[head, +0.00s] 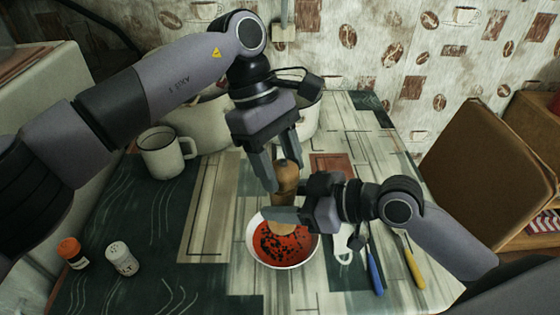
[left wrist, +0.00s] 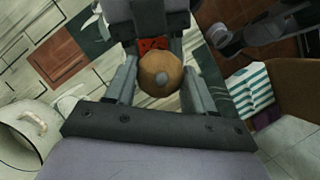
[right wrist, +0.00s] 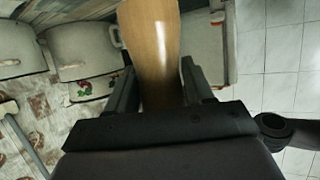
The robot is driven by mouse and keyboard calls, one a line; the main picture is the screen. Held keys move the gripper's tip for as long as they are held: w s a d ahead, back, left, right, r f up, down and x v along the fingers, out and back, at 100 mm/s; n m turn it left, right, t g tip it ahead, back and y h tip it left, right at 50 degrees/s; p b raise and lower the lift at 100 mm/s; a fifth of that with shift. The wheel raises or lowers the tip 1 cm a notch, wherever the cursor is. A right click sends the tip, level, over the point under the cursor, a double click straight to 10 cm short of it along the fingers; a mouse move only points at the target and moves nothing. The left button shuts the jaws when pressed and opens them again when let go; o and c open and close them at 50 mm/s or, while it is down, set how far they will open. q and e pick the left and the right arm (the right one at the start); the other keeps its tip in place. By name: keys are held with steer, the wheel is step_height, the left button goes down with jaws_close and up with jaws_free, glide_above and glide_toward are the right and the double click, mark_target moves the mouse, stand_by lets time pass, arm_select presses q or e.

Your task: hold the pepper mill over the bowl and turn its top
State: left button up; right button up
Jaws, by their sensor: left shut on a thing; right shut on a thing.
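The brown wooden pepper mill (head: 286,183) stands upright over the bowl (head: 251,248), which holds red soup with many dark specks. My left gripper (head: 284,170) comes from above and is shut on the mill's top. The left wrist view shows the round top (left wrist: 160,74) with a grey knob between the two fingers. My right gripper (head: 287,205) comes from the right and is shut on the mill's lower body, just above the soup. The body also fills the space between the fingers in the right wrist view (right wrist: 153,45). The mill's lower end is partly hidden by the right gripper.
A white mug (head: 165,152) and large enamel pots (head: 205,122) stand at the back left. An orange-topped shaker (head: 73,253) and a white shaker (head: 121,258) stand at the front left. Blue-handled (head: 374,273) and yellow-handled (head: 411,264) utensils lie right of the bowl.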

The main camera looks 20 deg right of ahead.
arm_select(q)
steer(key=o, duration=1.1)
steer(key=shift+c, duration=0.2)
steer(key=shift+r, duration=0.1)
steer(key=v, duration=0.7)
steer(key=shift+r, duration=0.2)
steer(key=shift+a, duration=0.1)
